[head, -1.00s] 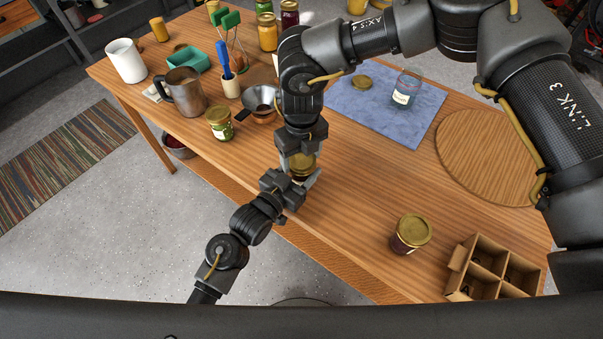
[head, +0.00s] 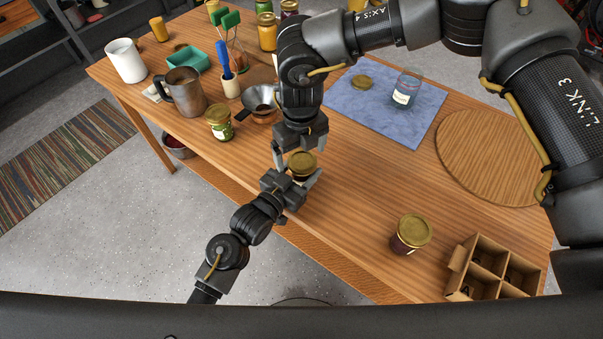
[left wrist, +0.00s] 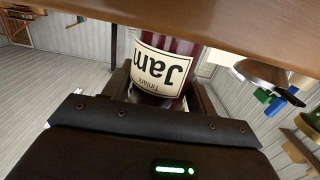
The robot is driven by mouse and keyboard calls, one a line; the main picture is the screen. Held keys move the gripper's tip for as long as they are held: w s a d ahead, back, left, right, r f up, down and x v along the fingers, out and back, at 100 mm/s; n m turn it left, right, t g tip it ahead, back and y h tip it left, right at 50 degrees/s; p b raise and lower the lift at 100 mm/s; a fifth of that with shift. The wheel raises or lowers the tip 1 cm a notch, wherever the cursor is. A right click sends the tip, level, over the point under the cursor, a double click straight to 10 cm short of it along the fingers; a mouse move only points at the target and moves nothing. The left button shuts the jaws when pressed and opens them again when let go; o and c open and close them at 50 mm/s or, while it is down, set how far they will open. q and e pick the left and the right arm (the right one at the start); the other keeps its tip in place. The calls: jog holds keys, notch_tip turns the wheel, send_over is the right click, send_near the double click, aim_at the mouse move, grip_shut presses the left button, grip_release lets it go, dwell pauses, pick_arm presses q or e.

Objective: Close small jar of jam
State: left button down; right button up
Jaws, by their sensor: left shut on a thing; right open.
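The small jar of jam (head: 301,168) stands near the table's front edge with a gold lid on its top. My left gripper (head: 296,183) is shut on the jar's body from the front. In the left wrist view the dark red jar (left wrist: 165,70) is between the fingers, with its "Jam" label upside down in the picture. My right gripper (head: 299,155) points down just behind and above the lid, its fingers open and apart. I cannot tell how tightly the lid sits, and the jar's lower part is hidden in the head view.
Another dark jar with a gold lid (head: 410,233) stands right, beside a divided cardboard box (head: 470,265). A green jar (head: 219,123) and a funnel (head: 259,99) stand left. A blue mat (head: 400,125) holds an empty glass jar (head: 406,88) and a loose lid (head: 361,82).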

pick_arm(q)
jog(key=shift+a, duration=0.1)
pick_arm(e)
notch_tip(320, 180, up, 10)
jog(key=shift+d+r, duration=0.15)
jog(key=shift+r, duration=0.05)
pick_arm(q)
jog(key=shift+c, duration=1.9)
grip_release()
jog(key=b+v, duration=0.1)
jog(key=v, duration=1)
jog(key=shift+b, duration=0.35)
pick_arm(e)
jog(key=shift+f, duration=0.85)
jog(key=shift+r, duration=0.1)
